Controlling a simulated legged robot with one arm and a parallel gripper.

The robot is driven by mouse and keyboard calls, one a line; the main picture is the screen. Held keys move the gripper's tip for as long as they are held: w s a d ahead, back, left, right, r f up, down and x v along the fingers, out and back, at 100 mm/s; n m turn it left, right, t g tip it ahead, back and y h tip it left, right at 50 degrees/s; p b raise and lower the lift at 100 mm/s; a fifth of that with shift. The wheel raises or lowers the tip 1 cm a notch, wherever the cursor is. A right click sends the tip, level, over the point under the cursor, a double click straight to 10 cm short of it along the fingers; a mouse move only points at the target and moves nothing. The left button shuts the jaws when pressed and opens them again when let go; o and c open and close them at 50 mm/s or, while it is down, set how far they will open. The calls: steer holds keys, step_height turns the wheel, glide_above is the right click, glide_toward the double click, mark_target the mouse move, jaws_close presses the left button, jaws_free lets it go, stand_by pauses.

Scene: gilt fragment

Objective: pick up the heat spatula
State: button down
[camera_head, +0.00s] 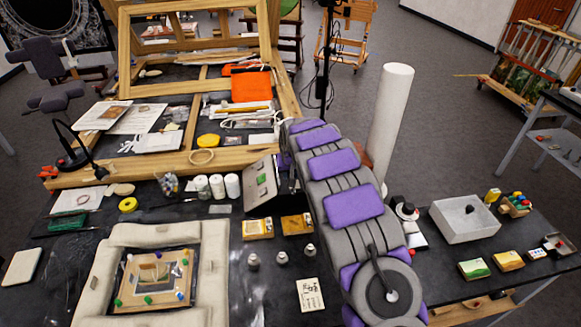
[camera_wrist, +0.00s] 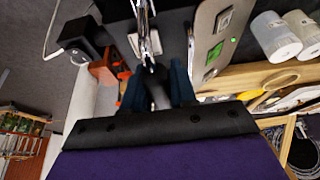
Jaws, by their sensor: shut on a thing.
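In the wrist view my gripper (camera_wrist: 154,82) has its dark blue fingers closed around a dark, slim handle, which I take to be the heat spatula (camera_wrist: 156,92). A shiny metal part (camera_wrist: 145,35) lies just beyond the fingertips; I cannot tell whether it belongs to the spatula or to a stand. A grey control box (camera_wrist: 210,45) with green displays is right beside the fingers; it also shows in the head view (camera_head: 261,187), left of my arm. In the head view my grey and purple arm hides the gripper and most of the spatula.
White jars (camera_head: 217,186) stand left of the box. A wooden frame (camera_head: 170,170) lies behind them. A tall white cylinder (camera_head: 390,120) rises right of my arm. A padded frame with a panel (camera_head: 120,240) lies front left.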

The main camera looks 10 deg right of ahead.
steer(key=s+a, duration=0.1)
steer(key=s, duration=0.6)
steer(key=a+f+n+y+b, duration=0.1)
steer(key=a+f+n, duration=0.1)
steer(key=a, duration=0.6)
steer(key=w+a+f+n+y+b, duration=0.1)
steer(key=a+n, duration=0.3)
steer(key=a, duration=0.4)
steer(key=shift+w+a+f+g+b, duration=0.2)
steer(key=shift+w+f+g+b, duration=0.1)
steer(key=shift+f+b, duration=0.25)
steer(key=shift+s, duration=0.1)
steer(key=shift+f+b, duration=0.5)
steer(key=shift+f, duration=2.3)
steer(key=shift+f, duration=0.15)
stand_by(2.1)
